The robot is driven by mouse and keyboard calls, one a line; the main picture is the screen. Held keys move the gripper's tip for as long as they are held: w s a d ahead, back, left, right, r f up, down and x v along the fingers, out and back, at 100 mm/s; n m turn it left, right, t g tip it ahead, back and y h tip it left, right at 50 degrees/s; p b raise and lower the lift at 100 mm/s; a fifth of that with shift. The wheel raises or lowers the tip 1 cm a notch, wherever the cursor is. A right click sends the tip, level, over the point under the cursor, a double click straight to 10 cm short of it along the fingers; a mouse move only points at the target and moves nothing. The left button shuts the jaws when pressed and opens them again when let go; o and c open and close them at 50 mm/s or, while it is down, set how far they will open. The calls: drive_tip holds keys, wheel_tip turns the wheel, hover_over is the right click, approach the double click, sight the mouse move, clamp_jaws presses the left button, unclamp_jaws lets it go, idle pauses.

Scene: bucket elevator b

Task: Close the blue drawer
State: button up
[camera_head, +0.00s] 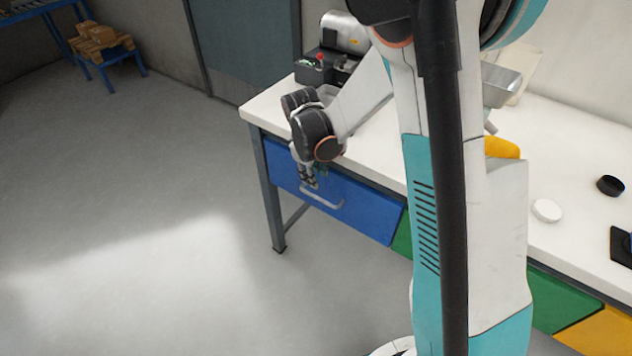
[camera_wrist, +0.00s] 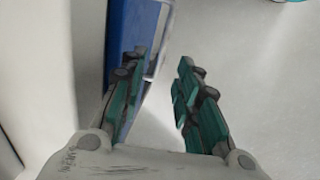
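The blue drawer (camera_head: 367,211) is under the left end of the white-topped workbench. Its front looks nearly flush with the bench, but I cannot tell whether a small gap remains. Its pale bar handle (camera_head: 322,201) faces the open floor. My gripper (camera_head: 310,183) points down at the drawer front, close to the handle. In the wrist view my gripper (camera_wrist: 160,88) has its two green fingers apart with nothing between the pads. The left finger overlaps the blue drawer front (camera_wrist: 121,30), and the handle (camera_wrist: 161,42) shows just beyond its tip. Contact is unclear.
The white benchtop (camera_head: 575,235) holds a black cup (camera_head: 610,186), a white round lid (camera_head: 547,210) and a machine (camera_head: 340,38) at the far end. Green (camera_head: 562,305) and yellow (camera_head: 603,334) drawers sit further right. The floor left of the bench is clear.

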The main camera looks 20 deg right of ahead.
drive_tip(key=shift+s+a+r, duration=0.1)
drive_tip(key=shift+a+r, duration=0.05)
drive_tip(key=shift+r, duration=0.7)
drive_tip(key=s+r+m+t+y, duration=0.1)
drive_tip(key=s+r+m, duration=0.1)
drive_tip(key=s+r, duration=0.4)
drive_tip(key=s+r+m+t, duration=0.15)
drive_tip(key=s+r, duration=0.25)
drive_tip(key=r, duration=0.4)
drive_tip(key=s+r+m+t, duration=0.3)
drive_tip(key=s+r+m, duration=0.1)
drive_tip(key=s, duration=0.9)
drive_tip(key=shift+s+a+r+y, duration=0.25)
drive_tip(key=shift+r+y, duration=0.05)
drive_tip(key=shift+y, duration=0.1)
